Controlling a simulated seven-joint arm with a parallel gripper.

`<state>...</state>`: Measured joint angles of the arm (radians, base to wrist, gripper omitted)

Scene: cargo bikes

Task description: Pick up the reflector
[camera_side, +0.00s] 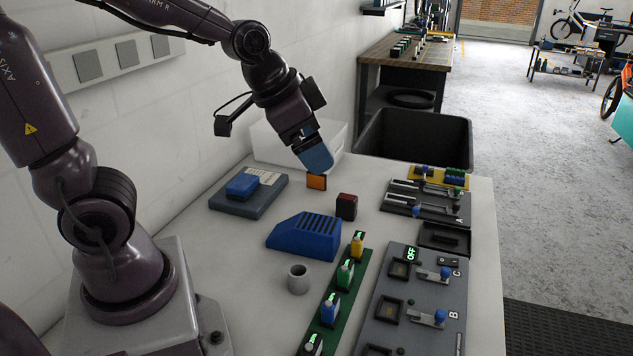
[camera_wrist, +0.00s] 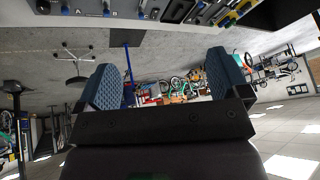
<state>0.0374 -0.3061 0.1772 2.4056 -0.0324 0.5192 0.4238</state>
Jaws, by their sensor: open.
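A small orange block (camera_side: 316,182), which looks like an amber reflector, stands on the white table. A dark block with a red face (camera_side: 346,206) stands to its right and nearer the camera; I cannot tell for sure which of the two is the reflector. My gripper (camera_side: 318,163) has blue fingers and is just above the orange block in the side view. Whether it touches the block cannot be told. In the wrist view my gripper (camera_wrist: 162,88) has its fingers wide apart, with only the distant room between them and neither block in sight.
A blue ribbed wedge (camera_side: 304,236), a grey cup (camera_side: 298,279) and a dark case with a blue piece (camera_side: 249,194) stand nearby. A white bin (camera_side: 270,146) is behind my gripper. Switch panels (camera_side: 412,310) fill the right side. A black bin (camera_side: 415,138) lies beyond the table.

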